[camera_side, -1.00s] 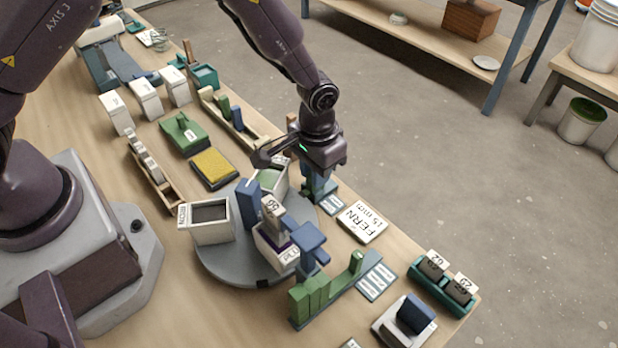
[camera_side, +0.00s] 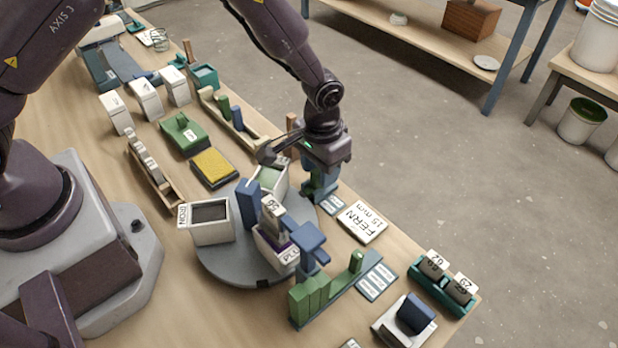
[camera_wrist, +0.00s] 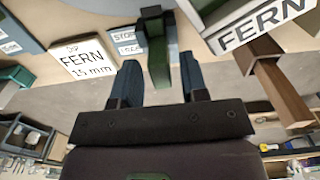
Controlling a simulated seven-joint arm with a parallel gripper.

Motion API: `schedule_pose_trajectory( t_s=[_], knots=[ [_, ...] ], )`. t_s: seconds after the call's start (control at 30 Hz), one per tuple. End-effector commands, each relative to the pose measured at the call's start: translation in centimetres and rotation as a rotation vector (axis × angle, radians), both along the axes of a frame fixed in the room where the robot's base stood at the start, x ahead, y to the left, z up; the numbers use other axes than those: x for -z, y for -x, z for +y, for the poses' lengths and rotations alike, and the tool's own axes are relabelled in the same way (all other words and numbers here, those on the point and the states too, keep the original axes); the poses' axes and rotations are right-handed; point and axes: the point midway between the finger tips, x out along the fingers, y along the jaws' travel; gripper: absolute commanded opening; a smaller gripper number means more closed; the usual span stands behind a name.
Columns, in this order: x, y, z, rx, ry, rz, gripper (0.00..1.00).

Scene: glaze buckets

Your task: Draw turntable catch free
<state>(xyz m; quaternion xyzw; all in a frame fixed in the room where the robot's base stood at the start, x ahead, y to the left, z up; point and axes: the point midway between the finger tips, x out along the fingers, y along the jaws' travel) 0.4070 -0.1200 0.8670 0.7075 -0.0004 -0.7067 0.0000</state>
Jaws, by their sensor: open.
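The round grey turntable (camera_side: 222,266) carries white glaze buckets, among them a fern bucket (camera_side: 270,178) nearest my gripper. A dark upright with a green handle (camera_wrist: 159,65) stands at the turntable's edge beside a small tag reading "STOP"; I take it as the catch. My gripper (camera_wrist: 160,82) is open, one blue finger on each side of the green handle. I cannot tell whether either finger touches it. In the side view my gripper (camera_side: 319,188) points down at the table's right edge, and its fingers largely hide the catch.
A "FERN 15 mm" card (camera_side: 362,222) lies beside the catch. A white bucket (camera_side: 210,222) and a plum bucket (camera_side: 275,252) stand on the turntable. In the wrist view a brown wooden post (camera_wrist: 279,88) rises close right of my fingers.

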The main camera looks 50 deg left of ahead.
Motion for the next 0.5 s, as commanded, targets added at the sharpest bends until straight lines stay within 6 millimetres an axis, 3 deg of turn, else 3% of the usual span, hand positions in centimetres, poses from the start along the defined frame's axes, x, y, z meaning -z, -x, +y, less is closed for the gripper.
schedule_pose_trajectory(
  t_s=[0.5],
  knots=[
    [-5.3, 0.0, 0.0, 0.000, 0.000, -0.002, 0.40]
  ],
)
